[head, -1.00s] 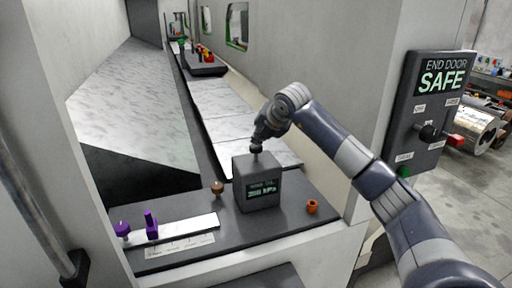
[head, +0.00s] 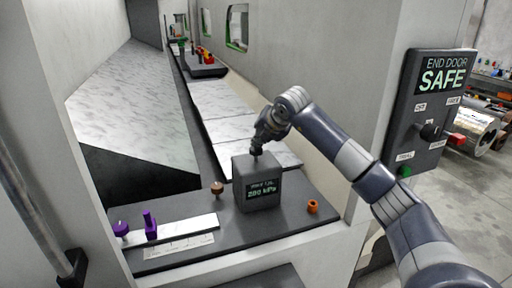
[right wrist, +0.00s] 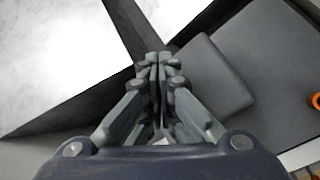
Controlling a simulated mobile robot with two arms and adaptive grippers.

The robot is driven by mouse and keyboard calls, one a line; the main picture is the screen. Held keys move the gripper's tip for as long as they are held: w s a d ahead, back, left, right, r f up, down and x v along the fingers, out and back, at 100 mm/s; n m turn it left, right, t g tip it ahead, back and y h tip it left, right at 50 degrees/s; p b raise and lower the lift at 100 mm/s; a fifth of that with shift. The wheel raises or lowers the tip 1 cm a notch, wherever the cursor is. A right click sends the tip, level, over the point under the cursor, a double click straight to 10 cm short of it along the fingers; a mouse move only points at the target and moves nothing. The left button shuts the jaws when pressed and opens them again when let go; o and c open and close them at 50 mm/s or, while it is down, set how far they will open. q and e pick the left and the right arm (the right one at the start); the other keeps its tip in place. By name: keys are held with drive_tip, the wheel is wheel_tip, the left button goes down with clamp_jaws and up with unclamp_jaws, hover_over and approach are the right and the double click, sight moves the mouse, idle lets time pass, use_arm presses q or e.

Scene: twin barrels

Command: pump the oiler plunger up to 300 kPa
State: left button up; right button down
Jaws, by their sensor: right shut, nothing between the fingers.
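The oiler is a dark grey box (head: 257,192) on the dark plate in the head view. Its small front display (head: 262,190) seems to read 280 kPa, but the digits are blurred. My right gripper (head: 257,150) is shut and points down just over the top of the box, where the plunger is. The fingers hide most of the plunger, and I cannot tell whether they touch it. In the right wrist view the closed fingers (right wrist: 159,72) are beside the grey box top (right wrist: 208,75), with nothing seen between them. My left gripper is out of view.
A brown knob (head: 217,188) stands left of the oiler and an orange ring-shaped piece (head: 313,206) right of it. A purple lever (head: 150,225) and purple knob (head: 121,229) are at the left. An END DOOR SAFE panel (head: 437,95) hangs at the right.

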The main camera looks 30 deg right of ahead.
sight(259, 148)
drive_tip(key=shift+f+b, duration=0.4)
drive_tip(key=shift+f, duration=0.15)
drive_tip(key=shift+r, duration=0.15)
idle(0.5)
drive_tip(key=shift+r+p, duration=0.95)
drive_tip(key=shift+r, duration=0.5)
drive_tip(key=shift+r, duration=0.15)
wheel_tip(259, 148, up, 5)
drive_tip(key=p, duration=0.3)
drive_tip(key=shift+f, duration=0.25)
